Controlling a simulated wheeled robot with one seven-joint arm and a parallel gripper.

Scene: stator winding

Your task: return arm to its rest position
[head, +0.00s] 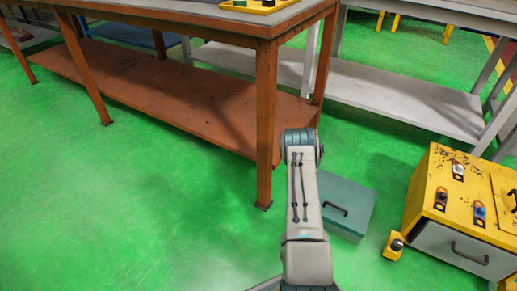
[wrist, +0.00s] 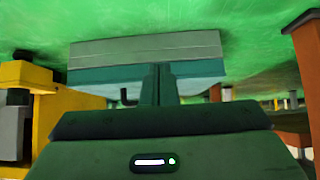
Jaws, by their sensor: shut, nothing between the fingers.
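My arm (head: 306,215) reaches out from the bottom of the head view, and its far end bends out of sight behind the upper link. My gripper is hidden in the head view. In the wrist view my gripper (wrist: 158,82) shows its two dark fingers together, with nothing between them. The fingers overlap a teal and grey box in the picture; I cannot tell the gap between them.
A teal box (head: 348,196) with a handle lies on the green floor (head: 130,190) beside my arm. A yellow cabinet (head: 464,190) stands to the right. An orange workbench (head: 266,120) stands ahead and left. A grey bench (head: 400,98) is behind. Floor at left is clear.

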